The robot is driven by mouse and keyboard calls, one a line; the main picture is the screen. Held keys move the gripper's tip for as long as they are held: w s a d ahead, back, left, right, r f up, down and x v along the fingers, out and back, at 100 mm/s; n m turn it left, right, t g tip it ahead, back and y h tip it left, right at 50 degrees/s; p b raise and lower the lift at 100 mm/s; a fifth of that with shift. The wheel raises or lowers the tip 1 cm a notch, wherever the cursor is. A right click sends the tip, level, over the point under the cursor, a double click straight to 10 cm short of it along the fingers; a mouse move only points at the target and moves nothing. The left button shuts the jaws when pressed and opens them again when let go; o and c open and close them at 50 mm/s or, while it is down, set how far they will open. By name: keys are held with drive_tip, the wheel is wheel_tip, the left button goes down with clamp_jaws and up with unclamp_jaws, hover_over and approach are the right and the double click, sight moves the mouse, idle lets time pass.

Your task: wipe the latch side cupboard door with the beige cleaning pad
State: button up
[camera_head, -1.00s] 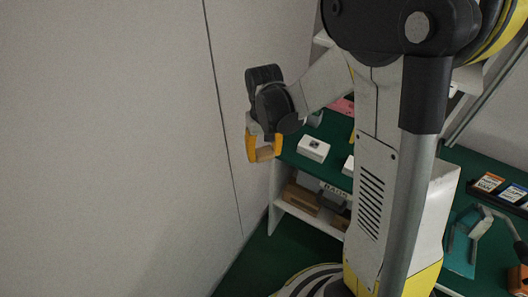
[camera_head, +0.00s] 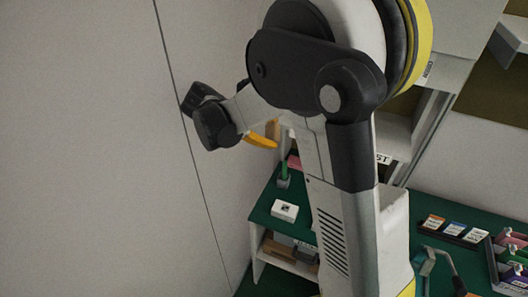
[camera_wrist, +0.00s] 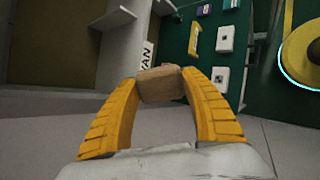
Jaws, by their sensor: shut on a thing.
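My gripper (camera_wrist: 162,92) is shut on the beige cleaning pad (camera_wrist: 162,84), a small block held between the two yellow fingertips in the wrist view. The pad looks clear of any surface there. In the head view my gripper (camera_head: 272,136) points to the right, and one yellow finger shows beside the pad (camera_head: 273,128). The pad is partly hidden there. A large pale grey surface with a dark vertical seam fills the left of the head view. I cannot tell which surface is the latch side cupboard door.
A green-topped shelf unit (camera_head: 263,208) holds a white box (camera_head: 285,210) and has boxes below. A green bench (camera_head: 440,204) at right carries a tray of labelled cards (camera_head: 455,230). A pale upper shelf (camera_head: 392,137) stands behind my arm. The wrist view shows a brown recess (camera_wrist: 50,45).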

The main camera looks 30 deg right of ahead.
drive_tip(key=w+r+n+t+h+p, duration=0.2)
drive_tip(key=r+n+t+p, duration=0.45)
drive_tip(key=r, duration=1.15)
drive_tip(key=w+r+n+t+h+p, duration=0.1)
drive_tip(key=w+r+t+h+p, duration=0.2)
drive_tip(key=r+p, duration=1.05)
drive_tip(key=w+d+r+t+b, duration=0.1)
drive_tip(key=w+d+r+b, duration=0.2)
drive_tip(key=d+r+b, duration=0.1)
drive_tip(key=shift+d+r+y, duration=0.25)
drive_tip(key=shift+y, duration=0.05)
drive_tip(key=shift+x, duration=1)
drive_tip(key=shift+a, duration=0.1)
